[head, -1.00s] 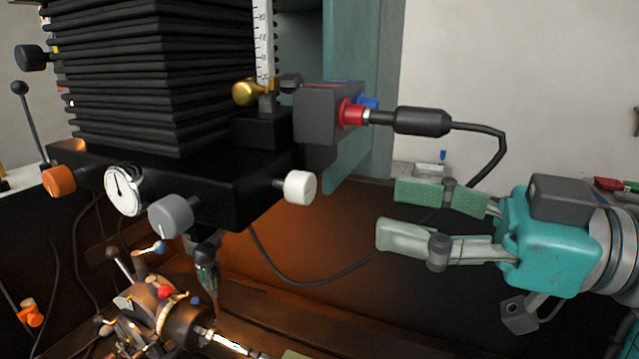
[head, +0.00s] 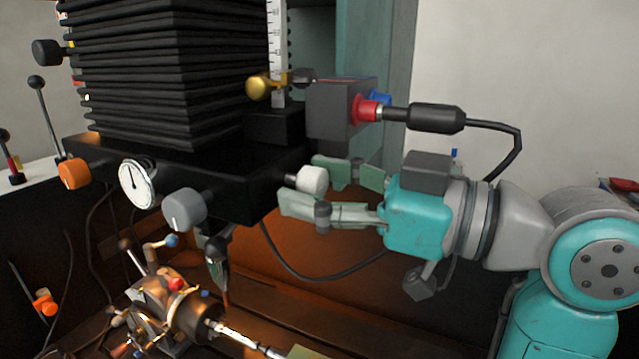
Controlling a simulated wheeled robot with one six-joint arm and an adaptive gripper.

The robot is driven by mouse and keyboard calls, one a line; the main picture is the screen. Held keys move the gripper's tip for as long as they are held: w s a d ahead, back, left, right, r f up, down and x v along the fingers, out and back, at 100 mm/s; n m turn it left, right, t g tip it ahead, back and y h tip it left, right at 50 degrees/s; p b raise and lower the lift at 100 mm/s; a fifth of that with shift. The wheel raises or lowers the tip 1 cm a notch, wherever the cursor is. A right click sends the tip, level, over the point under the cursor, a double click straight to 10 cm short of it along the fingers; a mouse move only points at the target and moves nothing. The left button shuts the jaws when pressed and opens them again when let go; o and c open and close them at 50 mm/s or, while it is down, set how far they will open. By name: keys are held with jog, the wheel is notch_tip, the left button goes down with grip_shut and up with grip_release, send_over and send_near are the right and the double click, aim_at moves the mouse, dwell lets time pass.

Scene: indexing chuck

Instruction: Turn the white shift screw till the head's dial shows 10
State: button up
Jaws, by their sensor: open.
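The white shift screw (head: 313,180) sticks out of the right side of the black machine head (head: 225,175). My gripper (head: 300,184) is open, with its two green-grey fingers on either side of the screw, one behind it and one in front and slightly below. I cannot tell whether either finger touches it. The round white dial (head: 136,184) is on the head's front face, its dark needle pointing roughly up; its numbers are too small to read.
A grey knob (head: 184,209) and an orange knob (head: 74,173) flank the dial. A grey box (head: 338,108) with a red connector and black cable (head: 437,119) sits above my gripper. The indexing chuck (head: 190,318) stands below the head.

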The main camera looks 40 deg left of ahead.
grip_shut()
jog(key=shift+m, duration=0.3)
jog(key=shift+m, duration=3.2)
grip_release()
jog(key=shift+d, duration=0.1)
